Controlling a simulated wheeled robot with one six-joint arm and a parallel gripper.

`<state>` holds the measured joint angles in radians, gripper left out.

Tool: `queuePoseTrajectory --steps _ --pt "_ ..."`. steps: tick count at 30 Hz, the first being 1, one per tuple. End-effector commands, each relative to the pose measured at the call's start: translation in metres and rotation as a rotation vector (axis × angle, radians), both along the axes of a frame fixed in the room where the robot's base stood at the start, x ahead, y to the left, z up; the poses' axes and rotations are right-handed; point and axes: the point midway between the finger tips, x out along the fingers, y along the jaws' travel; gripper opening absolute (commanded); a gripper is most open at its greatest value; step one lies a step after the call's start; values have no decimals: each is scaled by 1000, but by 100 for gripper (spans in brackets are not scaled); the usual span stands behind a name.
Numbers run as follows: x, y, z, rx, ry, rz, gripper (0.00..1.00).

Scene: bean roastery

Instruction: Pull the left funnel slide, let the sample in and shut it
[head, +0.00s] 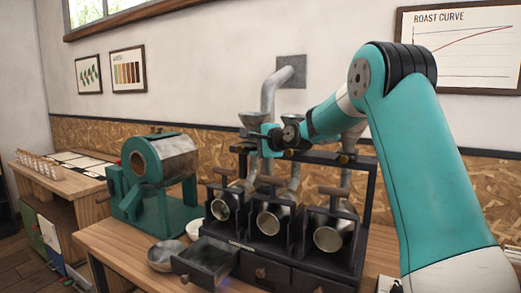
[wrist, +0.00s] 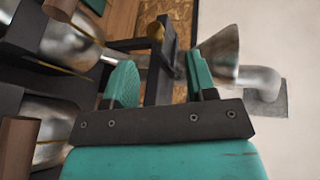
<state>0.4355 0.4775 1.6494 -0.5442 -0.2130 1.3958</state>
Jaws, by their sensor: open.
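The left funnel (head: 252,119) is a grey metal cone at the back left of the dark three-drum sample roaster frame (head: 368,200). A metal funnel also shows in the wrist view (wrist: 222,48), beside my right finger. A small brass knob (wrist: 155,30) on a dark bar lies ahead of the gap between my fingers, apart from them. The slide plate itself is not clear. The left drum (head: 222,205) sits below with its round front facing out. My gripper (wrist: 160,80) is open and empty; in the head view it is up by the left funnel (head: 256,141).
A drawer (head: 207,262) stands open below the left drum. A metal bowl (head: 164,256) is left of it. A green roaster (head: 155,170) stands further left. Middle (head: 268,222) and right (head: 328,238) drums are close by. A pipe (head: 270,92) runs to the wall.

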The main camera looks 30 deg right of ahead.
Motion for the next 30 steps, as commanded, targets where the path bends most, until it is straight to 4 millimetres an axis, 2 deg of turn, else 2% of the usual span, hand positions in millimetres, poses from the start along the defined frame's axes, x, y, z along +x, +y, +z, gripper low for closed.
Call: queuePoseTrajectory --steps 10,26,29,30 --pt "-22 -2 -1 0 1 0 51" --pt "-23 -2 0 -1 2 1 51" --pt "-28 18 -2 -42 27 45 51" --pt "-35 37 -4 -84 51 91 51"
